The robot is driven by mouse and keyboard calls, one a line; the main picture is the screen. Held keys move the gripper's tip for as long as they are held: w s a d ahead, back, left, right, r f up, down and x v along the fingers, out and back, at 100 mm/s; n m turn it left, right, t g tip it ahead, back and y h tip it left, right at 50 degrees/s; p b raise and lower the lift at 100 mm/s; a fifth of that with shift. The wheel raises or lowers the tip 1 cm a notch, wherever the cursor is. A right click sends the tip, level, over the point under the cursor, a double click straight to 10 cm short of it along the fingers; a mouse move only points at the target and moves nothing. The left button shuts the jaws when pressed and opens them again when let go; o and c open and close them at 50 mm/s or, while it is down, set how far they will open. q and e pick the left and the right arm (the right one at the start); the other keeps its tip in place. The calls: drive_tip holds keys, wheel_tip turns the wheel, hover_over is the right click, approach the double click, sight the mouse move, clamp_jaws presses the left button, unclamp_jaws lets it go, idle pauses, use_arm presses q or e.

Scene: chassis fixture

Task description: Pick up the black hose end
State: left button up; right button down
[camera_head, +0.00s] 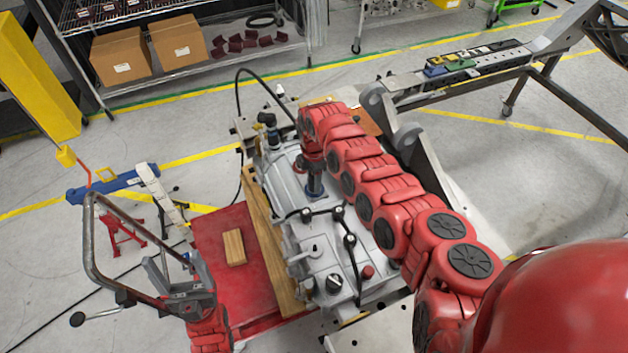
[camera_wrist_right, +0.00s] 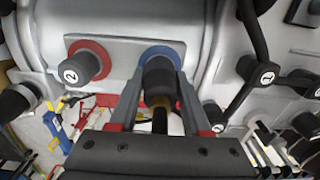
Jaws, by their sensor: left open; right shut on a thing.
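In the right wrist view, the black hose end (camera_wrist_right: 158,74) is between the fingers of my right gripper (camera_wrist_right: 158,88), which is shut on it. It stands at the blue ring (camera_wrist_right: 168,48) on the grey metal housing; I cannot tell if it is still seated there. In the head view, my right gripper (camera_head: 314,184) points down at the housing (camera_head: 290,185), and the arm hides much of the hose end. My left gripper (camera_head: 163,270) is open and empty at the lower left, away from the housing, close to a bent metal frame.
A red ring with a black fitting (camera_wrist_right: 88,66) sits left of the blue ring. Black knobs and a black hose (camera_head: 350,245) lie along the housing's front. A wooden block (camera_head: 234,247) lies on the red platform (camera_head: 210,225). A shelf with cardboard boxes (camera_head: 121,56) stands behind.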

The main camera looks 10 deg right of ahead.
drive_tip(key=shift+w+r, duration=0.1)
drive_tip(key=shift+r, duration=0.55)
drive_tip(key=shift+a+r+b, duration=0.2)
drive_tip(key=shift+r+b, duration=0.75)
drive_tip(key=shift+b, duration=0.1)
drive_tip(key=s+a+r+b, duration=0.1)
drive_tip(key=s+a+b, duration=0.1)
drive_tip(key=a, duration=0.5)
drive_tip(key=s+a+b, duration=0.2)
drive_tip(key=a+b, duration=0.2)
drive_tip(key=a, duration=0.4)
drive_tip(key=shift+s+r, duration=0.2)
drive_tip(key=shift+r, duration=0.15)
